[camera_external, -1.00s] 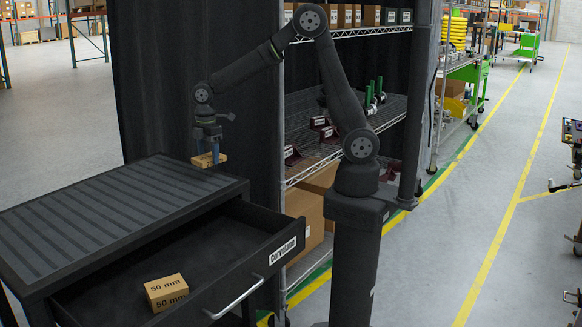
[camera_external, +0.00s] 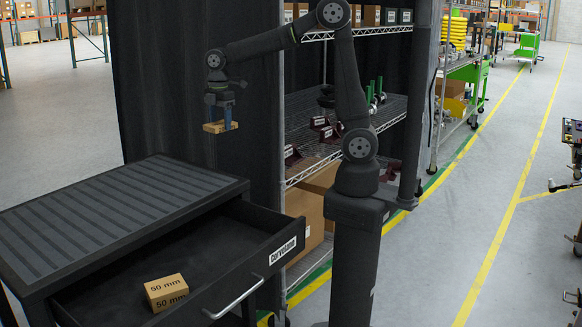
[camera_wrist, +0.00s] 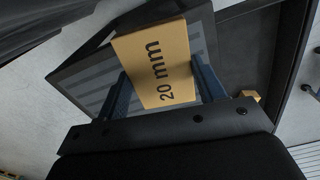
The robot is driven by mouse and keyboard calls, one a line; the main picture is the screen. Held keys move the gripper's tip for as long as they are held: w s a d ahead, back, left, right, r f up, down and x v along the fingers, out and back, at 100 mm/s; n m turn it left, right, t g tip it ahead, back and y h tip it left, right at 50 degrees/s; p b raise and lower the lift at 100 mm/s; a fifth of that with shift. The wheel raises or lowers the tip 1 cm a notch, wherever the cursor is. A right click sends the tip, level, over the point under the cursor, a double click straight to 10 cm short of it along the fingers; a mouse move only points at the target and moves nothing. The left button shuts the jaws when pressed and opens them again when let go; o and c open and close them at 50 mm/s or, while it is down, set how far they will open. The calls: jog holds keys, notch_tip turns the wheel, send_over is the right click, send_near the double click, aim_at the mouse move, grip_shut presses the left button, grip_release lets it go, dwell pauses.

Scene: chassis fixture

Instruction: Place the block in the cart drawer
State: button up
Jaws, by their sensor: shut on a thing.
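My gripper (camera_external: 221,118) is shut on a tan block (camera_external: 215,127) and holds it in the air, above and behind the open drawer. In the wrist view the held block (camera_wrist: 158,65) sits between the two blue fingers and reads "20 mm". The cart (camera_external: 110,210) is dark with a ribbed top. Its drawer (camera_external: 262,262) is pulled open toward the front right, with a label and a silver handle. Another tan block (camera_external: 166,291), marked "50 mm", lies in the drawer near the front. It shows partly in the wrist view (camera_wrist: 250,95).
A wire shelf rack (camera_external: 345,125) with parts and cardboard boxes (camera_external: 304,220) stands to the right of the cart. A black curtain (camera_external: 180,80) hangs behind my gripper. The drawer floor behind the 50 mm block is bare.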

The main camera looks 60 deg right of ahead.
jog(key=s+a+n, duration=0.1)
jog(key=s+a, duration=1)
jog(key=a, duration=0.4)
send_over(233, 257)
jog(key=shift+n, duration=0.3)
notch_tip(233, 257, down, 30)
jog(key=shift+a+r, duration=0.1)
jog(key=shift+r, duration=0.15)
jog(key=o, duration=0.6)
jog(key=shift+f, duration=0.15)
jog(key=shift+c, duration=0.2)
jog(key=o, duration=0.4)
jog(key=shift+o, duration=0.2)
notch_tip(233, 257, up, 12)
jog(key=shift+r, duration=0.2)
